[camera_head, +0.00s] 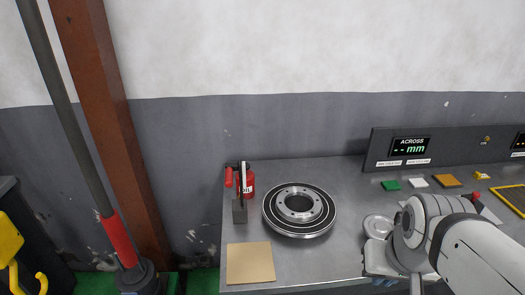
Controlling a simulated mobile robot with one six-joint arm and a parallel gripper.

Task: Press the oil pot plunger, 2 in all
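The red oil pot (250,186), with a white "OIL" label, stands at the back left of the grey metal bench. A dark upright piece and a small red part (229,178) are at its left, and a grey block (239,213) stands in front of it. I cannot tell which part is the plunger. My white and grey arm reaches in from the lower right, with its wrist over the bench's front edge, well right of the oil pot. My gripper's fingers cannot be made out clearly, so its opening is unclear.
A round black-and-silver turntable (271,216) sits between the oil pot and my arm. A tan pad (249,263) lies at the front left. Coloured blocks and a display panel (374,146) reading "ACROSS -- mm" are at right. A brown post (125,160) and grey pole (66,105) stand left.

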